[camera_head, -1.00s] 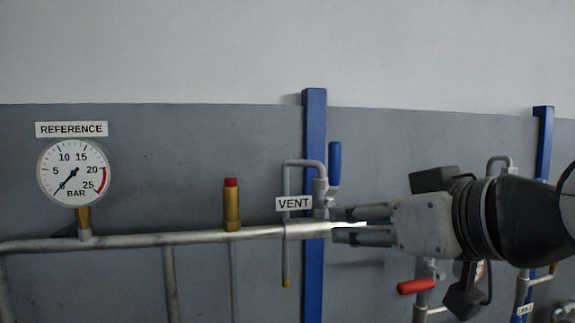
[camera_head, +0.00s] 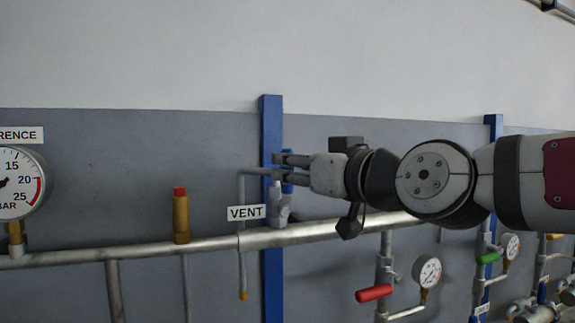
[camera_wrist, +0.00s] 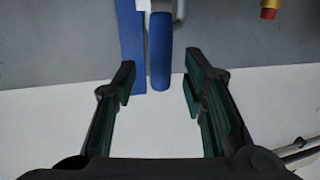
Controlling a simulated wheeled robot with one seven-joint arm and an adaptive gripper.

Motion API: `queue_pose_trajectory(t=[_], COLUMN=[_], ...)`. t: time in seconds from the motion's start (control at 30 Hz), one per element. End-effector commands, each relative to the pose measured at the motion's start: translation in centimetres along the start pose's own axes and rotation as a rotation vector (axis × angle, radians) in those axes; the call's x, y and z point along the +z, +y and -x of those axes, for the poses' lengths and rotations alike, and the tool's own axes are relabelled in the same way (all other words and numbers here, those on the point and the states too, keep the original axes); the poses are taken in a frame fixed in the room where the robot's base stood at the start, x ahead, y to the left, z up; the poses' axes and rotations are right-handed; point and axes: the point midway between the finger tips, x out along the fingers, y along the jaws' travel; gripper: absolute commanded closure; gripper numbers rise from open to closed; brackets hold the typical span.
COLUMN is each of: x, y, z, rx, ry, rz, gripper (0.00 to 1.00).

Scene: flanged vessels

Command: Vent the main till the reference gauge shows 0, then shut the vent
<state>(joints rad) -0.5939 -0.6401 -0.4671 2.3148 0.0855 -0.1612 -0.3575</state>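The vent's blue lever handle (camera_head: 287,188) stands roughly upright on the valve beside the VENT label (camera_head: 246,212). My gripper (camera_head: 279,168) reaches it from the right and hides part of it. In the wrist view the blue handle (camera_wrist: 159,50) lies between my open fingers, with a gap on both sides. The reference gauge (camera_head: 17,181) is cut off by the left edge of the head view. Its needle points to the lower left, but its tip and the 0 mark are out of view.
The main pipe (camera_head: 330,229) runs below my gripper. A brass fitting with a red cap (camera_head: 181,215) stands on it. A blue post (camera_head: 271,270) is behind the vent. A red handle (camera_head: 374,293) and a small gauge (camera_head: 428,271) are lower right.

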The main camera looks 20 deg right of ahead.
Motion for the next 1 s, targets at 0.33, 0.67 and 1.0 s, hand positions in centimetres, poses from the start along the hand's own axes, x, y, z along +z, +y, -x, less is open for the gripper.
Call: queue_pose_trajectory(t=[0.33,0.67,1.0], x=[0.0,0.0,0.0], y=[-0.1,0.0,0.0], z=[-3.5,-3.6,-3.6], rx=[0.0,0.0,0.0], ry=[-0.001,-0.001,-0.001], rz=[0.001,0.0,0.0], gripper=[0.61,0.68,1.0])
